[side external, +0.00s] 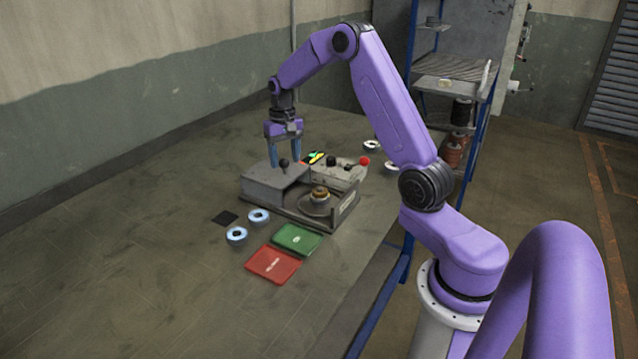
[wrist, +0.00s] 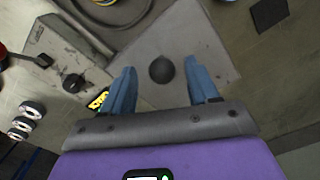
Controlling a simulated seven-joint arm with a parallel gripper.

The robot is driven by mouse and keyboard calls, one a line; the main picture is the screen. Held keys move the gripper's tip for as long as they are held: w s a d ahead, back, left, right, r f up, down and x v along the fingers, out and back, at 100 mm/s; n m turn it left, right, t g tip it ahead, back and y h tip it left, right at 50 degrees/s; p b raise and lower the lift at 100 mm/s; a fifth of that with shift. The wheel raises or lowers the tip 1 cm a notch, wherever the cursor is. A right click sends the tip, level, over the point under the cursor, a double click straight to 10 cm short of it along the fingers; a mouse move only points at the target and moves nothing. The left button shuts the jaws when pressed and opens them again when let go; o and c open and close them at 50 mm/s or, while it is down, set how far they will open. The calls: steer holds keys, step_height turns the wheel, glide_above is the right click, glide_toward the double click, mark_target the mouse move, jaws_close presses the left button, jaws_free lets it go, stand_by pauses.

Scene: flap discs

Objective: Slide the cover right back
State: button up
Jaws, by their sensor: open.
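The cover (side external: 270,186) is a grey box-like hood on the left part of a grey machine base (side external: 338,218) on the table. A round black knob (side external: 284,163) stands on its top. In the wrist view, the cover (wrist: 205,50) lies under my gripper, with the knob (wrist: 161,69) between the fingers. My gripper (side external: 285,159) points down over the cover with its blue fingers apart, one on each side of the knob. No contact with the knob shows. A yellow-brown disc (side external: 319,193) on a round plate is uncovered beside the cover.
A control panel with a red button (side external: 364,160) and a black dial (side external: 331,161) stands behind the base. Blue-white rings (side external: 258,216), a black square (side external: 224,217), a green panel (side external: 297,238) and a red panel (side external: 273,264) lie in front. The table's left is clear.

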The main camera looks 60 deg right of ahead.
steer(key=shift+r, duration=3.55)
steer(key=shift+a, duration=0.35)
steer(key=s+a+r+n, duration=0.1)
steer(key=s+a+n, duration=0.4)
steer(key=a, duration=0.5)
steer(key=s+a+r+n, duration=0.1)
steer(key=s+a+n, duration=0.2)
steer(key=s+a, duration=0.55)
steer(key=s+a+f+n, duration=0.1)
steer(key=s+a+n, duration=0.1)
steer(key=s, duration=0.5)
steer(key=s+a+n, duration=0.2)
steer(key=s+n, duration=0.3)
steer(key=s, duration=0.3)
steer(key=s+a+f+n, duration=0.1)
steer(key=s+a+n, duration=0.1)
steer(key=s, duration=0.5)
steer(key=shift+s+f+n, duration=0.2)
steer(key=shift+f+n, duration=0.15)
steer(key=shift+n, duration=0.45)
